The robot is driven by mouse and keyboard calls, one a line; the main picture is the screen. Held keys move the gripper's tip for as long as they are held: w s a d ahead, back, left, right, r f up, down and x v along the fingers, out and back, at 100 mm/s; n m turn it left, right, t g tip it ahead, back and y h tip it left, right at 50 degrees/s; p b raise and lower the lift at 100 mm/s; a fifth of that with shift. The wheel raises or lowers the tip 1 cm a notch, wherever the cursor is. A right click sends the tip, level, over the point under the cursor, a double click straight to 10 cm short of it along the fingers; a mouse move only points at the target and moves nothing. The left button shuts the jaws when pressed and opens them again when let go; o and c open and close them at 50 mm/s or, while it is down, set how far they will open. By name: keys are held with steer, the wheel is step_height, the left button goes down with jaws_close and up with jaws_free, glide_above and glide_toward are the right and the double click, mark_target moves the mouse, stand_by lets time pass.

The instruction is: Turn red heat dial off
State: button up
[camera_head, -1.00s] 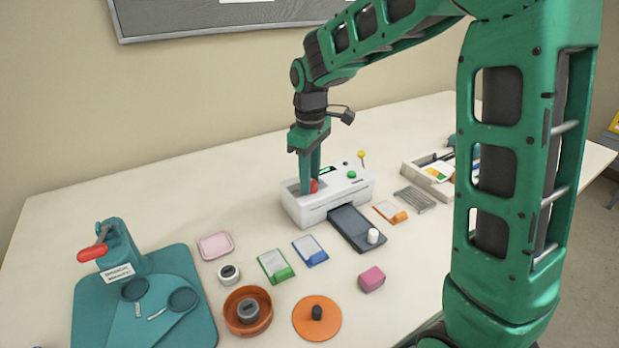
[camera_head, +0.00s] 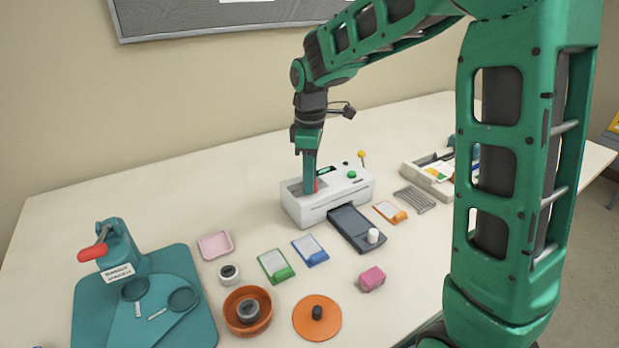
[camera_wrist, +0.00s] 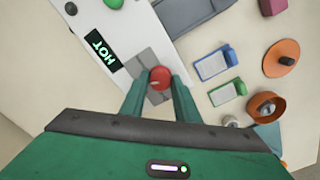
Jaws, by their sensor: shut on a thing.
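The red heat dial (camera_wrist: 160,77) sits on top of the white laminator (camera_head: 350,190). My gripper (camera_head: 310,190) points down onto the laminator's left part and is shut on the dial. In the wrist view the two fingers of my gripper (camera_wrist: 160,84) stand on either side of the dial. In the head view only a sliver of red shows beside the fingers. The laminator's small display (camera_wrist: 102,53) reads "HOT" in green letters. A green button (camera_head: 351,174) and a yellow-topped lever (camera_head: 361,155) are at the laminator's right.
A dark tray (camera_head: 355,227) with a white knob extends from the laminator's front. Blue (camera_head: 310,250) and green (camera_head: 275,265) card packs, a pink block (camera_head: 372,279) and an orange disc (camera_head: 316,318) lie in front. A teal press (camera_head: 125,260) stands left; a supply box (camera_head: 430,175) stands right.

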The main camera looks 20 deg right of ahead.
steer(key=shift+w+d+r, duration=0.1)
steer(key=shift+w+d, duration=0.05)
steer(key=shift+d, duration=0.1)
steer(key=o, duration=1)
steer(key=shift+o, duration=0.2)
steer(key=shift+a, duration=0.1)
step_height(320, 180, up, 11)
steer(key=shift+f, duration=0.2)
